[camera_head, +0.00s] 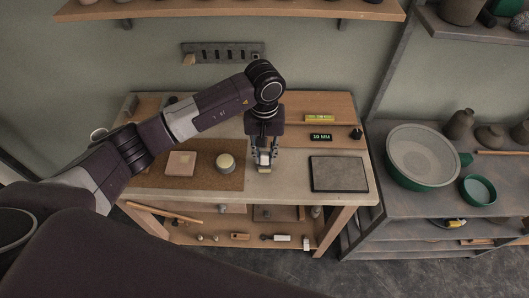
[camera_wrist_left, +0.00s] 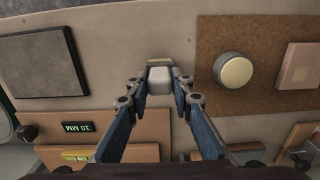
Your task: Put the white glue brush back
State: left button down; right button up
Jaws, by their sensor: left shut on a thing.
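My left gripper (camera_head: 263,155) is above the middle of the workbench, pointing down, its fingers closed on a pale thing. In the left wrist view the pale, blocky end of this thing, which looks like the white glue brush (camera_wrist_left: 160,77), sits between the fingertips (camera_wrist_left: 162,90). The fingers hide part of it, and I cannot tell whether it touches the bench top. A dark slotted wall rack (camera_head: 222,53) hangs behind the bench, with a small tan item at its left end. My right gripper is not in view.
A brown mat (camera_head: 205,183) holds a pinkish square block (camera_head: 181,163) and a round cream-topped tin (camera_head: 225,162). A dark flat slab (camera_head: 339,174) lies on the bench at right. A small "10 MM" display (camera_head: 321,137) stands behind. A green-rimmed sieve (camera_head: 424,156) is on the right-hand shelf.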

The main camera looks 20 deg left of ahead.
pick_arm(q)
jog(key=shift+f+b, duration=0.2)
jog(key=shift+b, duration=0.1)
jog(key=c, duration=1.7)
grip_release()
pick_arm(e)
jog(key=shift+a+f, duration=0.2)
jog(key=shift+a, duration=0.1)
pick_arm(q)
jog(key=shift+r, duration=0.15)
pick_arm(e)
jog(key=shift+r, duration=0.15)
pick_arm(q)
jog(key=shift+r, duration=0.2)
notch_tip(320, 180, up, 12)
jog(key=b, duration=0.3)
jog(key=shift+w+f, duration=0.1)
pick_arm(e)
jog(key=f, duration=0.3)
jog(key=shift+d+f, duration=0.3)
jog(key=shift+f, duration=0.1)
pick_arm(q)
jog(key=shift+f, duration=0.1)
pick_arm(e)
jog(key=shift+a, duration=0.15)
